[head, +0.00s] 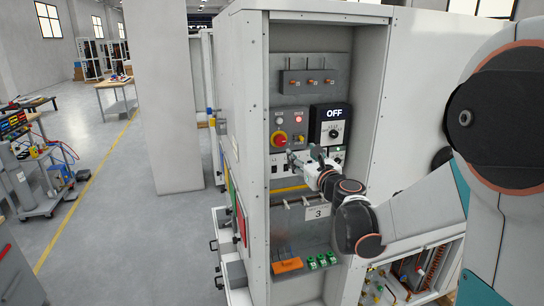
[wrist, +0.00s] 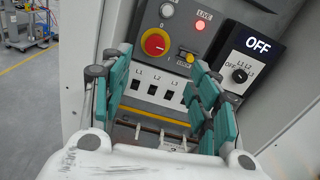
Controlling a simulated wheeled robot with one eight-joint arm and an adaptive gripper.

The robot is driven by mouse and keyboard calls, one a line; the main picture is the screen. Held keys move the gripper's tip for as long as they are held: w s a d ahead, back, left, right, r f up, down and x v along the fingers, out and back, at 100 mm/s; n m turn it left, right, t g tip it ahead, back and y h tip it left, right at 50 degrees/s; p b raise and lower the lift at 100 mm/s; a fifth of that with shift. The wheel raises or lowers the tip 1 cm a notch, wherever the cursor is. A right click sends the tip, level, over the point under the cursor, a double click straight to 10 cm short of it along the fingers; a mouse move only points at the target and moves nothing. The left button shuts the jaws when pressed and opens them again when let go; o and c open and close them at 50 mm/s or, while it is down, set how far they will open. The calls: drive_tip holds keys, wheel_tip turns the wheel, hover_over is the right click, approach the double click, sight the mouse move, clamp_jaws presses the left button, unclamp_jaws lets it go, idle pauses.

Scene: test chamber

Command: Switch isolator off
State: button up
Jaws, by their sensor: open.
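The isolator is a red rotary knob (head: 279,139) on a yellow plate on the cabinet's inner back panel. In the wrist view the red knob (wrist: 155,43) shows between and just beyond my fingertips, with a pale mark on its face. I cannot read its position for certain. My gripper (wrist: 160,63) is open and empty, with its teal fingers apart on either side of the knob's line. In the head view my gripper (head: 302,160) is inside the cabinet, just below and right of the knob, apparently not touching it.
A red lamp (wrist: 200,25) labelled LIVE glows above right of the knob. A black box (wrist: 258,48) reading OFF, with a selector dial, sits to the right. A small yellow switch (wrist: 188,57) and a row of black sockets are close by. Cabinet side walls (head: 377,100) bound the space.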

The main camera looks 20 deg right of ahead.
sight(281, 142)
drive_tip(key=w, duration=0.5)
drive_tip(key=w+f, duration=0.1)
drive_tip(key=w, duration=0.5)
drive_tip(key=w+f, duration=0.1)
drive_tip(key=w, duration=0.4)
drive_tip(key=shift+w+a+f+p, duration=0.2)
drive_tip(key=shift+w+a+p, duration=0.05)
drive_tip(key=shift+w+p, duration=0.15)
drive_tip(key=shift+c, duration=0.6)
drive_tip(key=c, duration=1)
